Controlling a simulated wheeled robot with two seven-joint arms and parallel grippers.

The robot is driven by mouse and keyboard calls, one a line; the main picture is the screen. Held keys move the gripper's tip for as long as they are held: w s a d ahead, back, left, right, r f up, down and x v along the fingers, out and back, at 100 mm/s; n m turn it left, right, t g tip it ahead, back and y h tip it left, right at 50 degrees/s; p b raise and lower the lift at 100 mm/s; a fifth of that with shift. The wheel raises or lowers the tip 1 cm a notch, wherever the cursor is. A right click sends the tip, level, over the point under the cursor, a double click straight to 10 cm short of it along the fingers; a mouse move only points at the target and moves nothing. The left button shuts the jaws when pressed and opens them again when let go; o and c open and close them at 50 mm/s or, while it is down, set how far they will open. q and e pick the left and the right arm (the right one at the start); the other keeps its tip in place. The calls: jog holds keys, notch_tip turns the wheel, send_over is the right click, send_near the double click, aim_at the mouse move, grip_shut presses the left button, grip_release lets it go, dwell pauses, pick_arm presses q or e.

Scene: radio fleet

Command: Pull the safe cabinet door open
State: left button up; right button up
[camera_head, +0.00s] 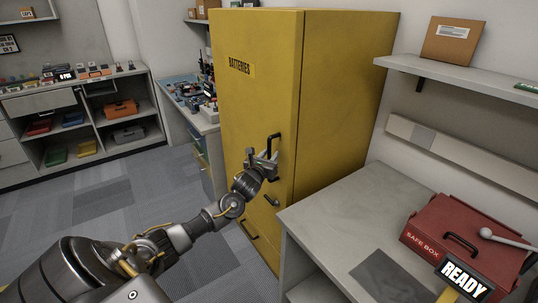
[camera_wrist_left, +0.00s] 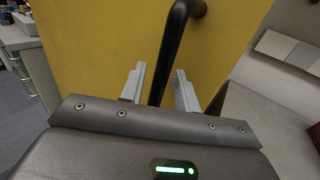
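The tall yellow safe cabinet (camera_head: 335,100), labelled BATTERIES, stands in the middle of the head view. Its door (camera_head: 252,105) looks closed. The upper black door handle (camera_head: 276,137) is at my left gripper (camera_head: 262,157). In the left wrist view, the black handle (camera_wrist_left: 176,45) runs between the two fingers of my left gripper (camera_wrist_left: 159,88). The fingers are apart, with gaps visible on both sides of the handle. My right gripper is not in view.
A grey counter (camera_head: 345,215) stands close right of the cabinet, carrying a red safe box (camera_head: 465,240) and a READY sign (camera_head: 464,279). A cluttered workbench (camera_head: 205,122) is left of the cabinet. Carpeted floor (camera_head: 110,205) in front is clear.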

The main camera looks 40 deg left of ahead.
pick_arm(q)
jog(key=shift+w, duration=0.15)
jog(key=shift+c, duration=0.4)
grip_shut()
jog(key=shift+a, duration=0.1)
